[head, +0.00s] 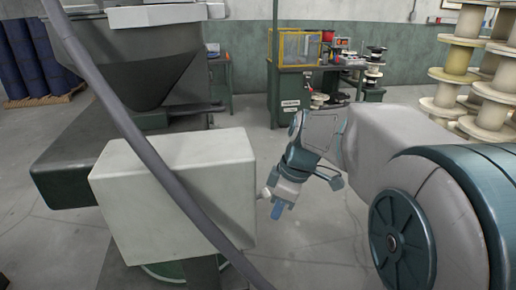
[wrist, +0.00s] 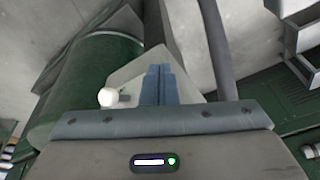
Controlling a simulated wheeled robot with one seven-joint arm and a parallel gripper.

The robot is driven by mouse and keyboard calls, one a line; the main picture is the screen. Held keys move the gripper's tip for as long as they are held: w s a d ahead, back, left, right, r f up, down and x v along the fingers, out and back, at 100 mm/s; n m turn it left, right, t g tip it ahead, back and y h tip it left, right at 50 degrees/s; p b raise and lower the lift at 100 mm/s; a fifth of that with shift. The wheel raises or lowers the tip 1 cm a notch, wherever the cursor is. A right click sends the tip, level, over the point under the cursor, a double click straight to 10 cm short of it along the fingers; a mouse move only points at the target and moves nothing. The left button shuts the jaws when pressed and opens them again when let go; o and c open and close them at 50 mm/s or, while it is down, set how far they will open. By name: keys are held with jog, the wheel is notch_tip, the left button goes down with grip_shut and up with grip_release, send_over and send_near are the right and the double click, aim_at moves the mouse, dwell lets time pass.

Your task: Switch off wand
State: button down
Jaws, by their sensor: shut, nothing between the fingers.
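A pale grey box (head: 175,195) stands at the front left of the head view. A small white ball knob (head: 265,193) sticks out from its right side. In the wrist view the knob (wrist: 107,97) is on a short dark stem, left of my fingers, with a pale box surface (wrist: 128,70) behind. This knob may be the wand's switch; no label shows. My gripper (head: 277,211) points down just right of the knob. In the wrist view my gripper's blue fingers (wrist: 158,84) are together and empty, apart from the knob in the picture.
A thick grey hose or pole (head: 150,150) crosses diagonally in front of the box. A dark hopper machine (head: 125,65) stands behind it. A green workbench (head: 300,95) and stacked spools (head: 455,80) are at the back. Bare floor (head: 320,240) lies right of the box.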

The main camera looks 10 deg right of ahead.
jog(key=w+r+n+p, duration=0.3)
jog(key=r+p, duration=0.1)
jog(key=r, duration=0.3)
jog(key=w+d+r+n+y+p, duration=0.1)
jog(key=w+r+n+p, duration=0.2)
jog(key=r+p, duration=0.2)
notch_tip(320, 180, up, 3)
jog(key=shift+w+d+f+n+y, duration=0.2)
jog(key=shift+w+d+n+y, duration=0.1)
jog(key=shift+n, duration=0.1)
jog(key=shift+f, duration=0.1)
jog(key=p, duration=0.1)
send_over(267, 191)
jog(key=a, duration=0.2)
notch_tip(267, 191, down, 9)
jog(key=shift+s+d+f, duration=0.1)
jog(key=shift+d+f, duration=0.3)
jog(key=shift+f, duration=0.25)
jog(key=shift+d+f, duration=0.35)
jog(key=shift+f, duration=0.25)
jog(key=shift+d+f+p, duration=0.25)
jog(key=shift+f+p, duration=0.05)
jog(key=shift+f, duration=0.25)
jog(key=shift+f, duration=0.1)
